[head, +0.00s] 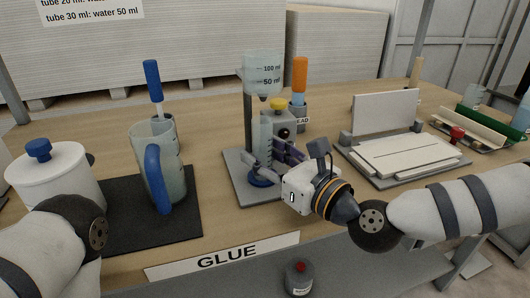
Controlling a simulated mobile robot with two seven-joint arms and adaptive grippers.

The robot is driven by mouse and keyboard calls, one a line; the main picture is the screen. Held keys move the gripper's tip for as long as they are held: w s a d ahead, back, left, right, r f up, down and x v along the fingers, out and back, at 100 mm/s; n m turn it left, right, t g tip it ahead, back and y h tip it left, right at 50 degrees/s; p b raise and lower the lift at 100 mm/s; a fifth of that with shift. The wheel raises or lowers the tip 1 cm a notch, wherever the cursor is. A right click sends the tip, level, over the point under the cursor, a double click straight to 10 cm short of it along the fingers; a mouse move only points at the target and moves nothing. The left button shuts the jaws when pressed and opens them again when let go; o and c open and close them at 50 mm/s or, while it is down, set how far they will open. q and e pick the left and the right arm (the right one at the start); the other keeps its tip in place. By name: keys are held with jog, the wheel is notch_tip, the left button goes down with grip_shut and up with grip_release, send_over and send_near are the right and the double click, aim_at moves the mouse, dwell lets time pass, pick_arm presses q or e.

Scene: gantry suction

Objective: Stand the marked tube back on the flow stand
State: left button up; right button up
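The marked tube (263,135), clear with graduation lines and a round blue foot (263,178), looks upright at the flow stand (236,179). It is below a clear funnel-like vessel (264,76) marked 100 ml and 50 ml. My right gripper (265,160) reaches in from the right with its fingers around the tube's lower part. One finger crosses in front of the tube and the other shows at its right, partly hidden. I cannot tell whether they press on it, or whether the foot rests on the plate. My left arm shows at lower left; its gripper is out of view.
A jug (174,164) with a blue handle stands on a dark mat (115,218), left of the stand. A white lidded pot (60,188) is at far left. A white fixture (405,150) is at right.

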jog(key=shift+r, duration=0.15)
jog(key=shift+r, duration=0.35)
jog(key=v, duration=1.1)
jog(key=shift+f, duration=0.25)
jog(key=shift+s+d, duration=0.35)
jog(key=shift+s, duration=0.1)
